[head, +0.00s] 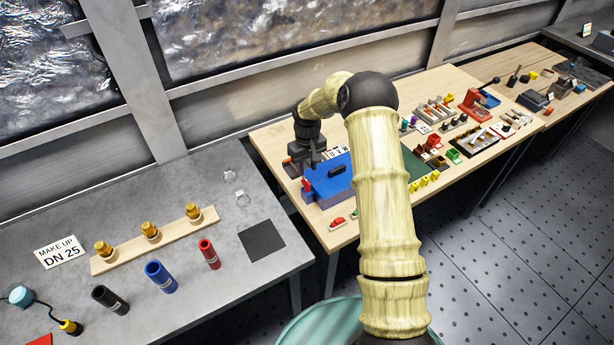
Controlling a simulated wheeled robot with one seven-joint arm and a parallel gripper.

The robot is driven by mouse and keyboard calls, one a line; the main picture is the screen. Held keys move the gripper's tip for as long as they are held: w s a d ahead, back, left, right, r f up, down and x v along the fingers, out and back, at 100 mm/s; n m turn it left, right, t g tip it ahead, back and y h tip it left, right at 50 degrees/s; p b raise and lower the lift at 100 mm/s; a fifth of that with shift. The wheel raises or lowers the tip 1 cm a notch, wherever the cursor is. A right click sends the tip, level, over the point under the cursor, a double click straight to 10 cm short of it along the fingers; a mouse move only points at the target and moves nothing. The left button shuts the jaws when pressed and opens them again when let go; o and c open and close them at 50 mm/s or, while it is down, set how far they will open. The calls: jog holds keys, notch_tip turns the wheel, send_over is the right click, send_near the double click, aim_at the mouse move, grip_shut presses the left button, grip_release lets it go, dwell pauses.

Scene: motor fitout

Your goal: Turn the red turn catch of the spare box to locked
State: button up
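The blue box (336,184), which looks like the spare box, sits near the left end of the wooden table, with a dark handle on its lid. A small red part (306,184), apparently the turn catch, shows at the box's left side. Its exact angle is too small to read. My gripper (312,164) is at the far left corner of the box, just above and behind the red part. Whether it touches the box or the catch I cannot tell. Its fingers are small and dark, so their opening is unclear. My arm hides the area right of the box.
The wooden table (262,140) holds small red and green parts (337,222) in front of the box and crowded trays and fittings to the right. A grey table (200,290) at left carries brass fittings (150,232) and coloured cylinders (160,277). A wall stands behind.

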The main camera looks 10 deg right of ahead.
aim_at(307, 182)
notch_tip(307, 182, down, 7)
jog(key=shift+r+p, duration=0.15)
jog(key=shift+p, duration=0.8)
grip_shut()
